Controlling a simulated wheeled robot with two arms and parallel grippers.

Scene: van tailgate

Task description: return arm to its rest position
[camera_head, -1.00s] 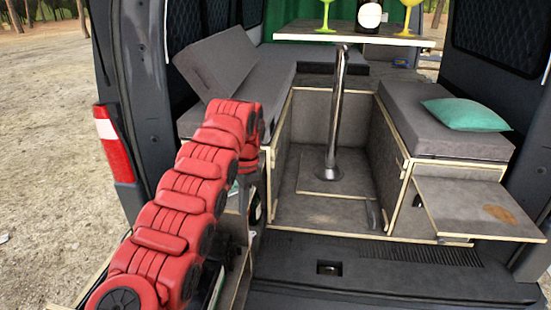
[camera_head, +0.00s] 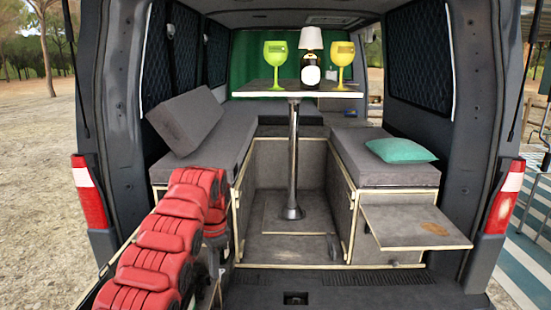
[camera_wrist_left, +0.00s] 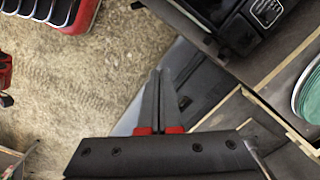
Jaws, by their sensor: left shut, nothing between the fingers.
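My left arm (camera_head: 160,250), red and jointed, comes in from the lower left of the head view. It bends over at its top and hangs down at the left of the van's rear opening. My left gripper (camera_wrist_left: 158,78) shows in the left wrist view with its two dark fingers together and nothing between them. Sandy ground and a grey surface lie beyond the fingertips. In the head view the gripper is low beside the arm and mostly hard to make out. My right gripper is in neither view.
The table (camera_head: 265,87) holds a green goblet (camera_head: 276,52), a bottle (camera_head: 310,72), a lamp and a yellow goblet (camera_head: 344,53). A teal pillow (camera_head: 400,150) lies on the right bench. A fold-out shelf (camera_head: 405,225) juts out at right. In the wrist view a black device (camera_wrist_left: 240,25) stands upper right.

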